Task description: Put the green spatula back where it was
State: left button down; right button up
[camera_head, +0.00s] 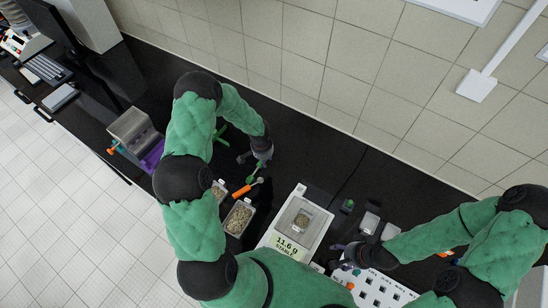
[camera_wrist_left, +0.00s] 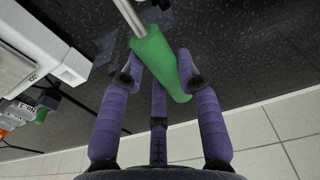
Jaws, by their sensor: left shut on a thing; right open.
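The green spatula shows large in the left wrist view, with its green handle (camera_wrist_left: 160,62) between the fingers and its metal shaft running up and to the left. My left gripper (camera_wrist_left: 160,76) is shut on this handle; the spatula's far end is out of that view. In the head view my left gripper (camera_head: 257,163) is above the black bench, behind the orange-handled tool (camera_head: 245,188), and the spatula is small and hard to make out. My right gripper (camera_head: 342,256) is open beside the scale, close to the white perforated rack (camera_head: 382,290).
A scale (camera_head: 297,225) reading 11.6 g bears a small container of grains. Trays of grains (camera_head: 238,217) stand left of it. A green stand-like item (camera_head: 219,133) is partly behind my left arm. A grey and purple box (camera_head: 135,127) is further left. The bench's back strip is mostly clear.

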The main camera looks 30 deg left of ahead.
pick_arm(q)
jog(key=shift+w+d+f+p, duration=0.1)
jog(key=shift+w+f+p, duration=0.15)
jog(key=shift+w, duration=0.3)
jog(key=shift+w+f+p, duration=0.1)
jog(key=shift+w+f, duration=0.1)
jog(key=shift+w, duration=0.35)
jog(key=b, duration=0.2)
send_over(274, 163)
jog(key=f, duration=0.5)
jog(key=shift+s+f, duration=0.2)
jog(key=shift+s, duration=0.1)
jog(key=shift+w+f, duration=0.1)
jog(key=shift+f, duration=0.1)
jog(key=shift+w+f, duration=0.15)
jog(key=shift+f, duration=1.55)
jog(key=shift+r, duration=0.1)
jog(key=shift+f+b, duration=0.35)
jog(key=shift+b, duration=0.2)
